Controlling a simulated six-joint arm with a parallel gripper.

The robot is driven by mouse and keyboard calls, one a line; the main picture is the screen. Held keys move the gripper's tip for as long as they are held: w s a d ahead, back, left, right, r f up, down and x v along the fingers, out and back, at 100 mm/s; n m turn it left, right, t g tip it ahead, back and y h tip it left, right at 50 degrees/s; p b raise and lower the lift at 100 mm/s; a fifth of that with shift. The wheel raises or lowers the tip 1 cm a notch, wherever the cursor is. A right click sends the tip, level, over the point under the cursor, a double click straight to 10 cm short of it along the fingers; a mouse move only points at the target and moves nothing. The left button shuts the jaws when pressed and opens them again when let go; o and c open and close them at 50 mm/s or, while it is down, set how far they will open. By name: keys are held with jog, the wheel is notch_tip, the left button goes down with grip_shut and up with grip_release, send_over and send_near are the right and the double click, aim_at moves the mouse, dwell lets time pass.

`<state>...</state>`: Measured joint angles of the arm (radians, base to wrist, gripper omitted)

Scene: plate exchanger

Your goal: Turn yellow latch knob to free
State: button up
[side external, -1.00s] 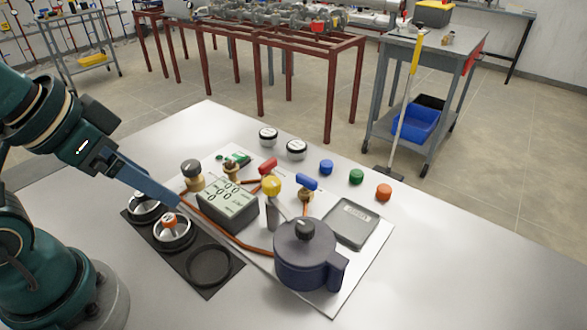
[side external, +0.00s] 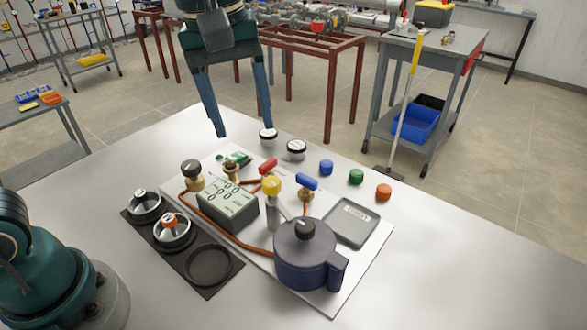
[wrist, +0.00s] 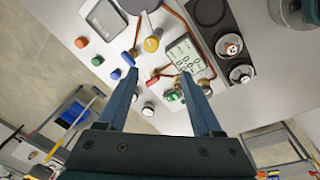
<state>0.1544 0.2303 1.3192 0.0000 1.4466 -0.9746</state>
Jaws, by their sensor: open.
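The yellow latch knob (side external: 271,185) sits on top of a grey post on the white board, between the red-handled valve (side external: 268,165) and the dark blue-grey lidded pot (side external: 305,262). It also shows in the wrist view (wrist: 151,44), ahead of and between my fingers. My gripper (side external: 244,132) is open and empty. It hangs with its fingers pointing down, above the far side of the board, up and to the left of the knob. Its fingers are well apart in the wrist view (wrist: 166,75). Nothing touches the knob.
A digital display box (side external: 228,210) stands left of the knob, and a blue-handled valve (side external: 306,182) stands right. A black mat (side external: 208,290) with round holders lies front left. Gauges (side external: 296,149) and coloured caps (side external: 356,176) line the back. The table's right side is clear.

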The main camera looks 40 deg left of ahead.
jog(key=g, duration=0.1)
send_over(271, 181)
notch_tip(271, 181, down, 5)
jog(key=shift+f, duration=0.1)
jog(key=shift+f+g, duration=0.3)
jog(key=shift+f, duration=2.45)
grip_shut()
